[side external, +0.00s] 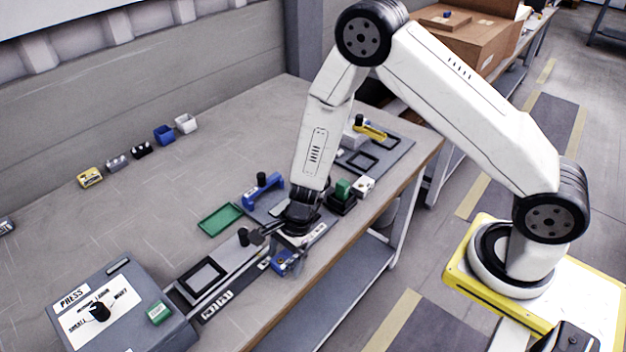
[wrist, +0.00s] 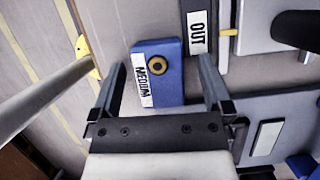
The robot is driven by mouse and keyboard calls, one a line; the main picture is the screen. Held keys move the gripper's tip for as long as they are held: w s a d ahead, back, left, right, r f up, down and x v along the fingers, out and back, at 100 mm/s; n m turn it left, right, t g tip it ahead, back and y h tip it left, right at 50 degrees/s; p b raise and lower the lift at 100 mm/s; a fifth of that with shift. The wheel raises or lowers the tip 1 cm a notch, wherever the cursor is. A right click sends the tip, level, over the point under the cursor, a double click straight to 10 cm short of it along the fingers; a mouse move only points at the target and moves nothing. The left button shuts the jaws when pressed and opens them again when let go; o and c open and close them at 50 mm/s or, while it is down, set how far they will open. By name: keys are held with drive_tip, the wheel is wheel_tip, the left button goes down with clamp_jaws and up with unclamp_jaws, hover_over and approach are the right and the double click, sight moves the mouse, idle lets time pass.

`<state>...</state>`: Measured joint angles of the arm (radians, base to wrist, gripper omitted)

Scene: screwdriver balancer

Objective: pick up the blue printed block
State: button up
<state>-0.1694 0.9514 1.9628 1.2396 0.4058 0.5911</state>
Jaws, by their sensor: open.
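The blue printed block (wrist: 170,88) has a white label reading MEDIUM and a dark-centred yellow ring on its face. In the wrist view it appears between my gripper's two fingers, with a gap on each side. My gripper (wrist: 161,64) is open and empty. In the side view my gripper (side external: 283,243) points down over the front edge of the bench, at the blue block (side external: 287,264). The fingers partly cover the block there, and I cannot tell how far down along it they reach.
An OUT label (wrist: 198,33) sits right beside the block. A green tray (side external: 220,218), a blue clamp-like part (side external: 262,193) and a green-topped block (side external: 343,188) stand nearby. A grey press box (side external: 125,310) is at front left.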

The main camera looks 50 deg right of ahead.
clamp_jaws()
drive_tip(key=shift+r, duration=0.2)
drive_tip(key=shift+r, duration=0.8)
drive_tip(key=s+d+r, duration=0.3)
drive_tip(key=s+r, duration=0.8)
drive_tip(key=s, duration=0.2)
drive_tip(key=shift+s+d, duration=0.25)
drive_tip(key=shift+d, duration=0.1)
drive_tip(key=shift+w, duration=0.15)
